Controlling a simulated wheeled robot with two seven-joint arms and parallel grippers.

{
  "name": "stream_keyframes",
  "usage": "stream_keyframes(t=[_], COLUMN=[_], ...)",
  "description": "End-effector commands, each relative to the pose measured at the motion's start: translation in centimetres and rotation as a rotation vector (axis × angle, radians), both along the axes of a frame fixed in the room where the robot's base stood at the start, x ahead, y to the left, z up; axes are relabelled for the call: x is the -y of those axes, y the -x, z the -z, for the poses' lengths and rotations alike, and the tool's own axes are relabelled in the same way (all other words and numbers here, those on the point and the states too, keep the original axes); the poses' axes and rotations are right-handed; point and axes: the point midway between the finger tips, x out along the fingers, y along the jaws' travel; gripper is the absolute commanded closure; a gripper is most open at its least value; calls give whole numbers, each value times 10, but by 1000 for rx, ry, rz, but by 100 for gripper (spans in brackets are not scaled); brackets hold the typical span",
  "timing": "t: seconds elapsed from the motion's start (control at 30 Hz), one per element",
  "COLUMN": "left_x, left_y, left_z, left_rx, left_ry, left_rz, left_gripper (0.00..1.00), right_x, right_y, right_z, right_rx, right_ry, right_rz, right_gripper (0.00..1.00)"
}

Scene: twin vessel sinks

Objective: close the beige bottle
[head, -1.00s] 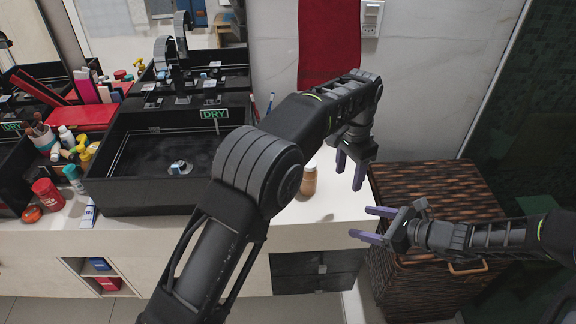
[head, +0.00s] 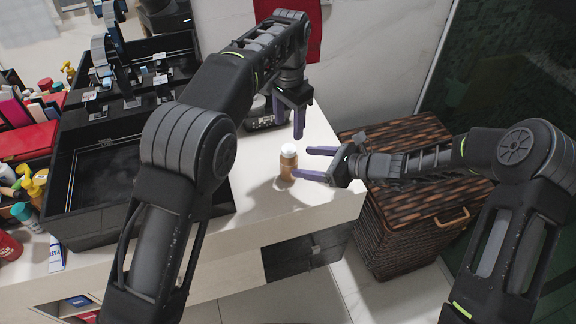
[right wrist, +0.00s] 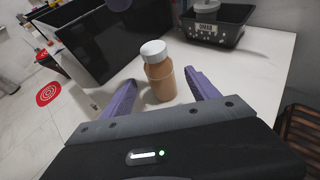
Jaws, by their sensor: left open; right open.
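The beige bottle (head: 287,166) stands upright on the white counter near its right end, with a white cap (head: 288,149) on top. How tightly the cap sits cannot be told. My right gripper (head: 306,163) is open, with its fingers pointing at the bottle from the right. In the right wrist view the bottle (right wrist: 160,80) stands between and just beyond the spread fingers, with no clear grip. My left gripper (head: 291,122) is open and points down, above and slightly behind the bottle, apart from the cap.
A black sink (head: 110,175) is left of the bottle, partly hidden by my left arm. A dark basket (right wrist: 212,27) stands behind the bottle. A brown wicker hamper (head: 405,205) stands right of the counter. Several toiletries crowd the far left. The counter around the bottle is clear.

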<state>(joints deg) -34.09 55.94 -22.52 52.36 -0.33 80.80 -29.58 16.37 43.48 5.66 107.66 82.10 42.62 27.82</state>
Motion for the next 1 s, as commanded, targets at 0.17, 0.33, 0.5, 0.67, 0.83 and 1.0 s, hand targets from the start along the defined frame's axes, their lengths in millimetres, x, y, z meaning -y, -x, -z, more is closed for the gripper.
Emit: stream_keyframes(t=[0.17,0.33,0.5,0.67,0.83,1.0], left_x=[0,0,0,0,0,0], left_y=[0,0,0,0,0,0], left_z=[0,0,0,0,0,0], left_rx=[0,0,0,0,0,0], left_ry=[0,0,0,0,0,0], left_rz=[0,0,0,0,0,0], left_gripper=[46,46,46,46,46,46], right_x=[-22,-41,-52,-54,-54,-54], right_y=[-9,-20,-26,-27,-27,-27], right_z=[10,18,23,25,24,24], right_rx=[-1,1,1,1,1,0], right_ry=[-1,-1,-1,-1,-1,0], right_rz=[-4,-4,-2,-2,-2,-2], right_gripper=[31,31,31,31,32,46])
